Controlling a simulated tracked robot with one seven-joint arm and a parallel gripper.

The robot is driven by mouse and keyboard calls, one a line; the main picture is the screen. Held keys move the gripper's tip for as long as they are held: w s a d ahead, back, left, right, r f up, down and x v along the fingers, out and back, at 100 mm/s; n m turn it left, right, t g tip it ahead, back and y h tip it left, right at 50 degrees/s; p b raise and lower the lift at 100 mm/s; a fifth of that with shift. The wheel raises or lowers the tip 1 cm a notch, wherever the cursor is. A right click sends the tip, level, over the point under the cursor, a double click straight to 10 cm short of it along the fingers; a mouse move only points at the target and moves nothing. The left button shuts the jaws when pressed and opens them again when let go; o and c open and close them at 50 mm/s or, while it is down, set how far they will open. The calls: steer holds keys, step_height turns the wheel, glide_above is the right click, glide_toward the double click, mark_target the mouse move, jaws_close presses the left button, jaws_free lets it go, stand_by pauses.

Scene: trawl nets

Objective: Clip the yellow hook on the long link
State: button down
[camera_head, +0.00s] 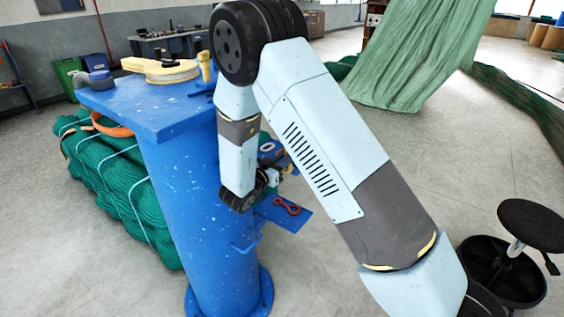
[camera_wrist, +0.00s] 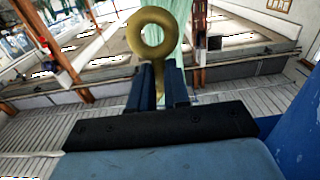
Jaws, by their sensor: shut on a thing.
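In the wrist view a dull yellow metal piece with a round eye, taken as the yellow hook (camera_wrist: 153,32), stands up between the two dark blue fingers of my gripper (camera_wrist: 159,88). The fingers are shut on its shank, and the eye sticks out beyond the fingertips. Its lower end is hidden between the fingers. In the head view my arm crosses in front of a blue post, and the held hook cannot be made out there. I cannot pick out the long link in either view.
The blue post (camera_head: 192,215) carries a blue top (camera_head: 150,112) with a yellow-and-cream round item (camera_head: 172,70). A low blue shelf (camera_head: 292,222) holds a red looped item (camera_head: 287,206). Bundled green net (camera_head: 120,190) lies left. A black stool (camera_head: 532,222) stands right.

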steer(key=shift+w+a+f, duration=0.1)
steer(key=shift+a+f, duration=0.1)
steer(key=shift+f, duration=0.45)
stand_by(0.7)
steer(key=c, duration=1)
jaws_free()
